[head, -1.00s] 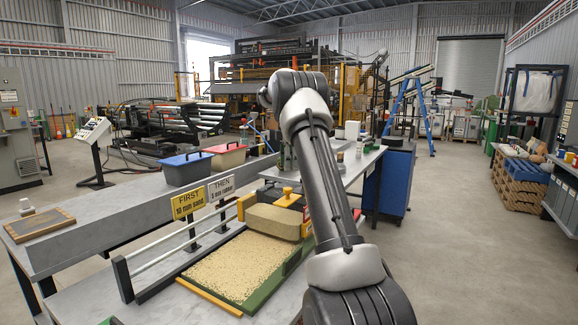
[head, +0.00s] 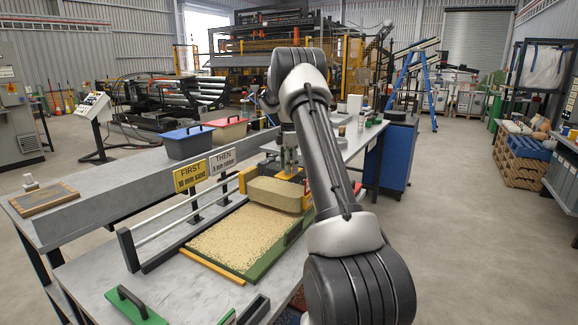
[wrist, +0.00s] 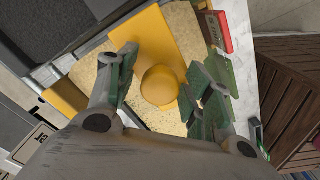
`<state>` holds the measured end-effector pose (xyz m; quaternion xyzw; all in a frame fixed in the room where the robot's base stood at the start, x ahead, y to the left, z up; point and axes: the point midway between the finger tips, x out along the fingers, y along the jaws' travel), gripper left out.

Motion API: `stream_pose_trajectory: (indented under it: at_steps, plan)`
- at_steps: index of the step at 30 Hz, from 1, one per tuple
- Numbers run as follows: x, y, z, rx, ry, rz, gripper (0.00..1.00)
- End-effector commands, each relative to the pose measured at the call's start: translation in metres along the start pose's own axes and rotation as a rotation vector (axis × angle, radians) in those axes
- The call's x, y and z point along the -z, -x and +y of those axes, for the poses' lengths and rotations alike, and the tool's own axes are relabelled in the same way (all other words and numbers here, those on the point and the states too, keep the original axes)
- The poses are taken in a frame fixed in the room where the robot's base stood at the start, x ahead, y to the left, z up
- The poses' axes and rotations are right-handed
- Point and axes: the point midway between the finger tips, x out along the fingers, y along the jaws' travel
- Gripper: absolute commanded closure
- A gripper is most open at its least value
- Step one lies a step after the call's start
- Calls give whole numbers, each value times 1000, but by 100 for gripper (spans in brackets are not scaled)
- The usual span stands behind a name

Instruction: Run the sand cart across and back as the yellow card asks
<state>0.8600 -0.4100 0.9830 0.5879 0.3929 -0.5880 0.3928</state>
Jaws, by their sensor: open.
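The sand cart (head: 275,194) is a yellow-framed box heaped with sand at the far end of a bed of granules (head: 240,237) with a green edge. In the wrist view its yellow round knob (wrist: 160,86) stands on a yellow bar. My gripper (head: 291,163) is over the cart, fingers down; in the wrist view its open green-padded fingers (wrist: 162,77) are on either side of the knob, not closed on it. The yellow card (head: 191,177) reads "FIRST 10 mm sand". A white card (head: 223,160) beside it reads "THEN" with a smaller line, apparently "3 mm rubber".
A white rail (head: 180,223) runs along the bed's left side. A blue-lidded bin (head: 188,142) and a red-lidded bin (head: 225,130) stand behind it. A green plate with a black handle (head: 135,306) lies at the near left. A blue cabinet (head: 391,155) stands to the right.

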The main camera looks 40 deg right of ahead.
Motion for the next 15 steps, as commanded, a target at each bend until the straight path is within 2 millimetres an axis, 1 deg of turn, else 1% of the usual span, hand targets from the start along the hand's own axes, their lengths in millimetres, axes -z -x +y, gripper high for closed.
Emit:
stream_pose_trajectory:
  at_steps: [1, 2, 3, 5, 9, 10, 15]
  plan:
    - [0, 0, 0, 0, 0, 0, 49]
    - [0, 0, 0, 0, 0, 0, 55]
    - [0, 0, 0, 0, 0, 0, 62]
    - [0, 0, 0, 0, 0, 0, 73]
    - [0, 0, 0, 0, 0, 0, 98]
    - [0, 0, 0, 0, 0, 0, 100]
    - [1, 1, 0, -1, 0, 0, 100]
